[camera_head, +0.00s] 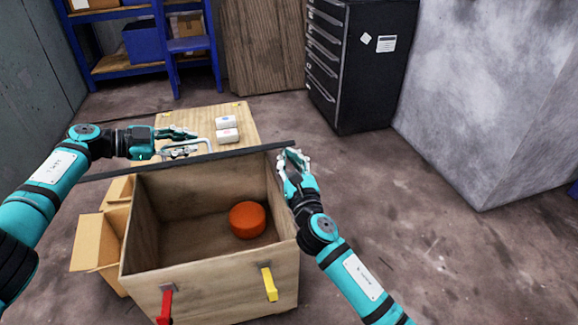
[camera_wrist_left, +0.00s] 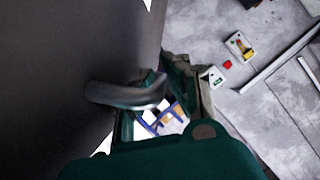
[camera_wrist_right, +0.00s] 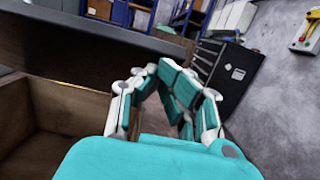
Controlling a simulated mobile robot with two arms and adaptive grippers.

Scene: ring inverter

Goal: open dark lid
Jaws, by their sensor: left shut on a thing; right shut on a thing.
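The dark lid (camera_head: 200,160) stands raised at the back of the open wooden box (camera_head: 215,285), nearly edge-on in the head view. Its dark face (camera_wrist_left: 70,60) fills the left of the left wrist view. My left gripper (camera_head: 190,142) is shut on the lid's grey metal handle (camera_wrist_left: 128,93), behind the lid. My right gripper (camera_head: 291,160) is at the lid's right end with its fingers shut; the fingers hide the exact contact. The lid also shows beside that gripper in the right wrist view (camera_wrist_right: 85,55).
An orange-red round object (camera_head: 247,220) lies in the box. A red latch (camera_head: 165,303) and a yellow latch (camera_head: 269,284) are on its front. A cardboard box (camera_head: 95,240) stands left. Behind are a wooden table (camera_head: 240,118) and a black drawer cabinet (camera_head: 360,70).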

